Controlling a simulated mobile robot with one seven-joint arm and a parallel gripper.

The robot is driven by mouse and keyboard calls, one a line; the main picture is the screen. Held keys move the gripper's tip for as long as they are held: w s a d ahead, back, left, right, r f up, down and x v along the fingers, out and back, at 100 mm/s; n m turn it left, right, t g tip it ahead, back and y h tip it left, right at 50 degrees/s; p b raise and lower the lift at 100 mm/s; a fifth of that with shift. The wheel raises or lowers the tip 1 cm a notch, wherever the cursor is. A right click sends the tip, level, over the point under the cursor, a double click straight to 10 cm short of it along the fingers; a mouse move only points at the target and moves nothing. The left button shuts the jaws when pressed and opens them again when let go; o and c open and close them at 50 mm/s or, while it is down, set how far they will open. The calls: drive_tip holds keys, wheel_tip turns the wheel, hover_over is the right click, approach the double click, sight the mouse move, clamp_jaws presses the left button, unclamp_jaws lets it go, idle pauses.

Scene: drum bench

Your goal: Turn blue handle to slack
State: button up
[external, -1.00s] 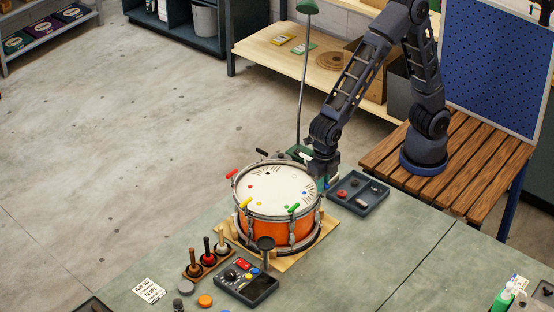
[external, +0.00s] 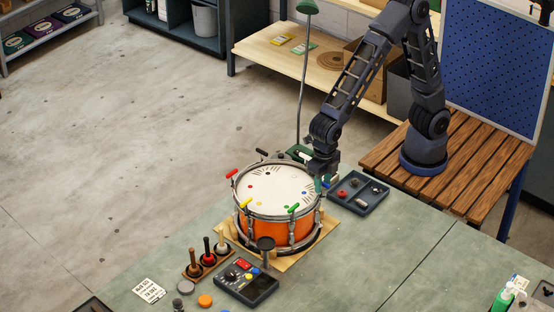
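An orange drum (external: 270,232) with a pale head stands on a wooden base on the green bench. Coloured handles sit around its rim: red (external: 232,173), yellow (external: 245,203), green (external: 293,208), black (external: 262,152) and white (external: 306,157). My gripper (external: 318,184) points down at the drum's right rim, between the green and white handles. I cannot tell whether the fingers are open or shut, or touching a handle.
A dark parts tray (external: 358,193) lies close to the right of my gripper. A lamp (external: 301,80) rises behind the drum. Mallets (external: 207,252) in a rack and a dark control box (external: 246,281) stand in front.

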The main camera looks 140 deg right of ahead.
sight(324, 182)
wheel_tip(324, 182, up, 10)
drive_tip(key=shift+f, duration=0.1)
drive_tip(key=shift+r, duration=0.35)
idle(0.3)
drive_tip(key=s+a+r+m+t, duration=0.1)
drive_tip(key=s+a+r+m, duration=0.25)
drive_tip(key=s, duration=0.45)
drive_tip(key=s+a+r+m+t, duration=0.1)
drive_tip(key=s+a+r+m, duration=0.1)
drive_tip(key=s+r+m, duration=0.45)
drive_tip(key=s+a+f+m+t, duration=0.1)
drive_tip(key=s+m, duration=0.3)
drive_tip(key=s, duration=0.5)
drive_tip(key=s+a+f+m+t, duration=0.1)
drive_tip(key=s+f+m, duration=0.2)
drive_tip(key=s, duration=0.6)
drive_tip(key=shift+s+a+f+m+t, duration=0.2)
drive_tip(key=shift+s+m+t, duration=0.1)
drive_tip(key=shift+s+m, duration=0.1)
drive_tip(key=shift+o, duration=0.2)
idle(0.7)
